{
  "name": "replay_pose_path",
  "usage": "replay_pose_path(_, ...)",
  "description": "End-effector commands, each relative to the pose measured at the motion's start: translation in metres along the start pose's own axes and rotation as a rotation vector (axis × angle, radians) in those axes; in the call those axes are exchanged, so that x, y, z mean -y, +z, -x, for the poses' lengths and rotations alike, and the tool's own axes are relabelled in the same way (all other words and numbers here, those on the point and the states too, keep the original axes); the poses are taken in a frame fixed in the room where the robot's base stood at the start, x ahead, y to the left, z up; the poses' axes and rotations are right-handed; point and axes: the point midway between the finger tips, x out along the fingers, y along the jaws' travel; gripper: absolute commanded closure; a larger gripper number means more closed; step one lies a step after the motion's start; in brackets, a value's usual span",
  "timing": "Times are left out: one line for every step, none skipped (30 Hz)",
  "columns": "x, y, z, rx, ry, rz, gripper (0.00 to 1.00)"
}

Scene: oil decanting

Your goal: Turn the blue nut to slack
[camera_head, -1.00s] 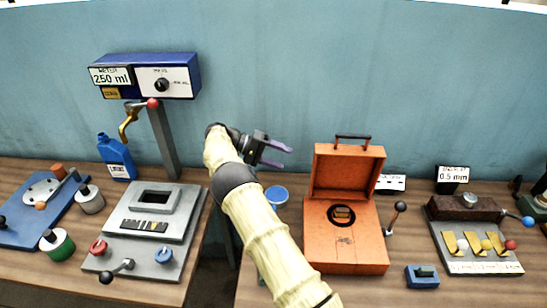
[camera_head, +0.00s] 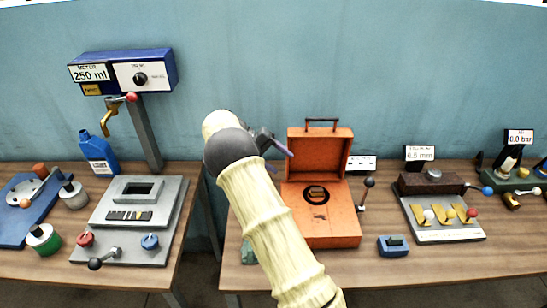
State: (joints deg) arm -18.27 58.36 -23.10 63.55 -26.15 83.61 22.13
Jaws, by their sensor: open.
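A round blue knob (camera_head: 150,241), possibly the blue nut, sits at the front right of a grey plate fixture (camera_head: 124,252) on the left table. A red knob (camera_head: 86,239) is at the front left of the same plate. I cannot tell from this view whether the blue one is tight or slack. My gripper (camera_head: 281,152) is up in the air left of the orange case's lid, well to the right of the blue knob.
A blue meter box (camera_head: 140,75) on a post and a blue bottle (camera_head: 98,152) stand behind the plate. A crank with a black ball (camera_head: 95,264) is at its front. An open orange case (camera_head: 321,225) and a brown-and-grey fixture (camera_head: 440,228) stand on the right table. A gap separates the tables.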

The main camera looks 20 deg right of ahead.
Motion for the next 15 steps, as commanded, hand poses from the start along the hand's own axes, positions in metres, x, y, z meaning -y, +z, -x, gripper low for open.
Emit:
replay_pose_path(-0.001, 0.003, -0.005, 0.001, -0.026, 0.007, 0.41)
replay_pose_path(-0.001, 0.005, -0.007, 0.0, -0.043, 0.012, 0.41)
replay_pose_path(-0.001, 0.008, -0.009, -0.002, -0.066, 0.021, 0.41)
replay_pose_path(-0.001, 0.011, -0.011, -0.003, -0.084, 0.027, 0.41)
replay_pose_path(0.0, 0.013, -0.014, -0.005, -0.104, 0.033, 0.41)
replay_pose_path(-0.001, 0.017, -0.017, -0.008, -0.131, 0.04, 0.41)
replay_pose_path(0.0, 0.02, -0.02, -0.011, -0.153, 0.047, 0.41)
replay_pose_path(0.001, 0.024, -0.022, -0.015, -0.178, 0.054, 0.41)
replay_pose_path(0.002, 0.03, -0.025, -0.021, -0.214, 0.063, 0.41)
replay_pose_path(0.003, 0.036, -0.028, -0.026, -0.243, 0.071, 0.41)
replay_pose_path(0.004, 0.042, -0.031, -0.032, -0.275, 0.079, 0.41)
replay_pose_path(0.006, 0.05, -0.034, -0.045, -0.318, 0.088, 0.41)
replay_pose_path(0.008, 0.057, -0.036, -0.054, -0.352, 0.095, 0.41)
replay_pose_path(0.01, 0.064, -0.037, -0.065, -0.384, 0.102, 0.41)
replay_pose_path(0.012, 0.074, -0.039, -0.08, -0.427, 0.109, 0.41)
